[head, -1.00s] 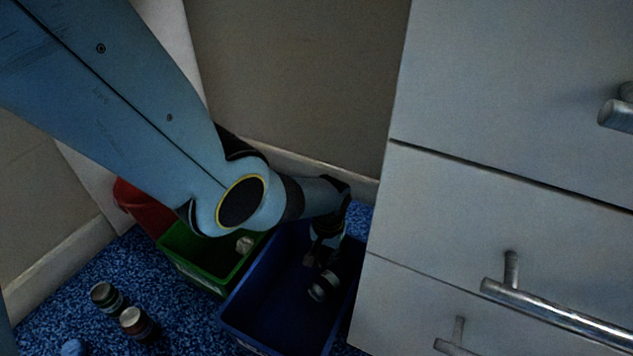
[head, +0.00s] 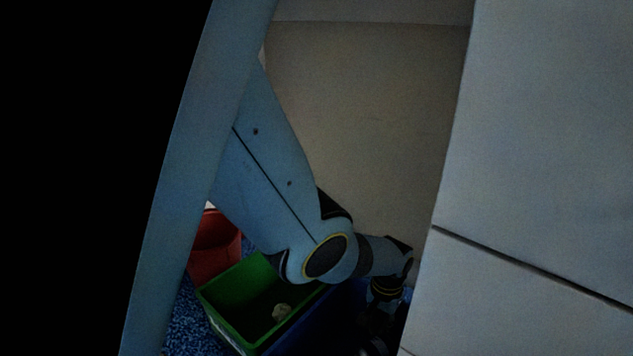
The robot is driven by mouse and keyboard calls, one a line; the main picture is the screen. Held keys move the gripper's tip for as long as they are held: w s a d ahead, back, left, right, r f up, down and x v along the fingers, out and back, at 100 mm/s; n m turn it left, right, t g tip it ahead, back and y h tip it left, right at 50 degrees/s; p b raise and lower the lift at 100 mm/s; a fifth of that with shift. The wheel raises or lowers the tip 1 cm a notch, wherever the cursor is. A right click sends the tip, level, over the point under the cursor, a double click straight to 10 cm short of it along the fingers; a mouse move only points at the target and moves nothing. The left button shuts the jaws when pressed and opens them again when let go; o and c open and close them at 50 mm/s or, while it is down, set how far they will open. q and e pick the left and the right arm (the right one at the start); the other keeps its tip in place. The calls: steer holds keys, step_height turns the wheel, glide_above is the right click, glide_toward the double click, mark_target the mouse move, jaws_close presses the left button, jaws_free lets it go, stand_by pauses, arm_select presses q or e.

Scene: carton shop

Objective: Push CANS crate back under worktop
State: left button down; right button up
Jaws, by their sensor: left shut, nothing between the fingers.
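The blue crate (head: 318,326) is low in the head view, partly cut off by the bottom edge and by my arm. I see no readable label on it, so I cannot confirm that it is the CANS crate. My left arm reaches down over it from the upper left. My left gripper (head: 374,321) is shut and empty, low over the right part of the blue crate; whether it touches the crate is too dark to tell. A dark rounded thing, perhaps a can, shows faintly below it. My right gripper is not in view.
A pale drawer cabinet (head: 540,180) closes off the right. Blue speckled floor (head: 188,325) shows at lower left.

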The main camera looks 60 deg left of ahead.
arm_select(q)
steer(key=shift+w+r, duration=0.1)
step_height(320, 180, up, 12)
stand_by(0.6)
